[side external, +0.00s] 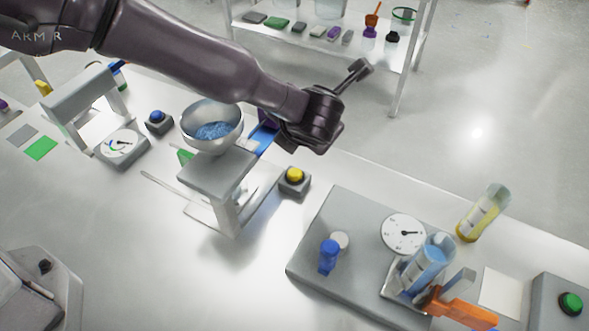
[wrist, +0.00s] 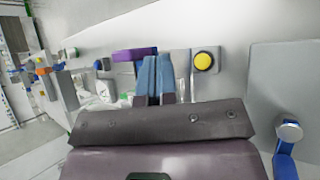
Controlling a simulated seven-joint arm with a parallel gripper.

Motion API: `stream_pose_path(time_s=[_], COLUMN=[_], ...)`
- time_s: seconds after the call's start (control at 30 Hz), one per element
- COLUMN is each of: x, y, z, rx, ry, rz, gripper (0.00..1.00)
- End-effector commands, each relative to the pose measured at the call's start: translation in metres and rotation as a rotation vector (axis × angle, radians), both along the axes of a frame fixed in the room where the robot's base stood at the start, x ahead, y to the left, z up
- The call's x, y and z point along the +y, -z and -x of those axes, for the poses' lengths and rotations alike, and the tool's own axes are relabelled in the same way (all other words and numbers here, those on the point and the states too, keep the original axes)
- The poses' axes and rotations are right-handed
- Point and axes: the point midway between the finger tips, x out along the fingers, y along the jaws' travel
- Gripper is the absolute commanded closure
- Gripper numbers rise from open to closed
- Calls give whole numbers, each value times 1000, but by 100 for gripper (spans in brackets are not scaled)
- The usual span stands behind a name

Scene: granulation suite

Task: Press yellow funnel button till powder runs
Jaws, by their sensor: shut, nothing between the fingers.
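The yellow button (side external: 295,174) sits on a small grey box on the table, just right of the funnel stand. The wrist view also shows the yellow button (wrist: 206,61), to the right of my fingertips. The funnel (side external: 212,128) is a metal bowl holding blue powder, on a grey stand (side external: 217,172). My gripper (side external: 259,141) has blue fingers, held beside the bowl, up and left of the button in the side view. In the wrist view, the fingers of my gripper (wrist: 154,62) are together and empty, apart from the button. The funnel's outlet is hidden.
A blue button box (side external: 158,121) and a dial (side external: 121,145) stand left of the funnel. A green button (side external: 570,303) is far right. Front table is clear.

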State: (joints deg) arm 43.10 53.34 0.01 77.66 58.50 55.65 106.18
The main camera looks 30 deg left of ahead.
Motion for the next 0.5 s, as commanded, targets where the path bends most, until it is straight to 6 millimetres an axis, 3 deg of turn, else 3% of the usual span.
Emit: stream_pose_path(time_s=[0.5], x=[1], y=[4], z=[0], rx=[20], ry=[27], rz=[-27], gripper=[100])
